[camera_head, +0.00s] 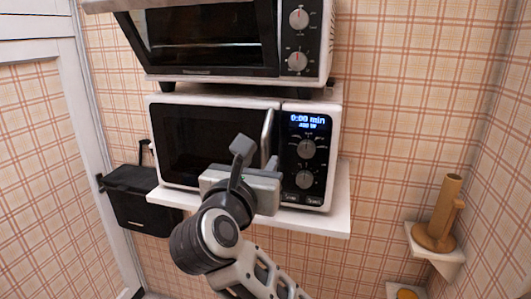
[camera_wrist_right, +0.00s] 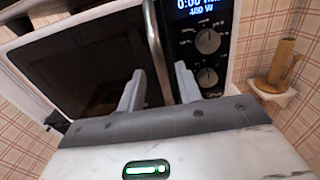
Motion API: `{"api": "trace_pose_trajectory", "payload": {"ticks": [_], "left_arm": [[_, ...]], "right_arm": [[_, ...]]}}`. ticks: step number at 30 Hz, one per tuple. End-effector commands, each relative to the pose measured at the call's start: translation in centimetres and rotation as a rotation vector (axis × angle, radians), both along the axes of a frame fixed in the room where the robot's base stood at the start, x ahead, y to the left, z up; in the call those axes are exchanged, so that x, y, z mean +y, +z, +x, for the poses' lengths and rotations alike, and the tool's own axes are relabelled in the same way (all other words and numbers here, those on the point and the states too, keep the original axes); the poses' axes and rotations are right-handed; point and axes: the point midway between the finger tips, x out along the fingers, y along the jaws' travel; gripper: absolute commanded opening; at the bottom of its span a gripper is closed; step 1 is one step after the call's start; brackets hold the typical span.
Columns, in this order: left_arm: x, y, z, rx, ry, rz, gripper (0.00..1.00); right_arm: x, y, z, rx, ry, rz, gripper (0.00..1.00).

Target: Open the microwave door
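The microwave (camera_head: 337,150) is white with a dark door (camera_head: 205,138) that looks closed. Its upright silver handle (camera_head: 267,135) is at the door's right edge, beside the control panel with its lit display and knobs. My right gripper (camera_head: 257,155) is in front of the lower part of the handle. In the right wrist view, the two fingers of the right gripper (camera_wrist_right: 159,78) are apart, and the handle (camera_wrist_right: 158,50) shows between and beyond them. Whether a finger touches the handle I cannot tell. My left gripper is not in view.
The microwave stands on a white shelf (camera_head: 333,215). A toaster oven (camera_head: 215,40) is right above it. A black container (camera_head: 140,200) hangs at the left. A small wall shelf at the right holds a brown wooden object (camera_head: 440,215). Space before the door's left part looks clear.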

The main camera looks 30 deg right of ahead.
Motion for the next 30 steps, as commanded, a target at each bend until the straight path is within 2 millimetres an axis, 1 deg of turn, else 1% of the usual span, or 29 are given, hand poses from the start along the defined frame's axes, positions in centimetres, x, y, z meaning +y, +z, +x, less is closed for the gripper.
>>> {"api": "trace_pose_trajectory", "payload": {"ticks": [1, 3, 9, 13, 20, 21, 22, 23, 24, 30], "left_arm": [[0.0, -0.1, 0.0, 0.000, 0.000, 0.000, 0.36], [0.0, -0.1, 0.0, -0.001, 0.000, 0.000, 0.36], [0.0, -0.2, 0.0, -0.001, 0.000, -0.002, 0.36], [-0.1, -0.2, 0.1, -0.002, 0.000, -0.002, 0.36], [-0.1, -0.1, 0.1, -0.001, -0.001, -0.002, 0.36], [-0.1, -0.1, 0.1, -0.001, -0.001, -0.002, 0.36], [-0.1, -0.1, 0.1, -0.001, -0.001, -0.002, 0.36], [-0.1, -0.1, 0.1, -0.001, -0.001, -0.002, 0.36], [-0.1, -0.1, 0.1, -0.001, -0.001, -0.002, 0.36], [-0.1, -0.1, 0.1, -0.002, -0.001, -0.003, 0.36]], "right_arm": [[-0.8, 0.0, 0.7, -0.001, -0.003, -0.006, 0.35], [-1.8, 0.0, 1.4, -0.002, -0.003, -0.005, 0.35], [-3.4, 0.0, 2.9, -0.001, -0.001, -0.002, 0.35], [-3.8, 0.0, 3.3, -0.001, 0.001, -0.001, 0.35], [-3.8, 0.0, 3.3, 0.000, 0.001, 0.000, 0.35], [-3.8, 0.0, 3.3, 0.000, 0.001, 0.000, 0.29], [-3.8, 0.0, 3.3, 0.000, 0.001, 0.000, 0.21], [-3.8, 0.0, 3.3, 0.000, 0.001, 0.000, 0.12], [-3.8, 0.0, 3.3, 0.000, 0.001, 0.000, 0.01], [-3.7, 0.0, 3.2, 0.000, 0.000, 0.000, 0.00]]}}
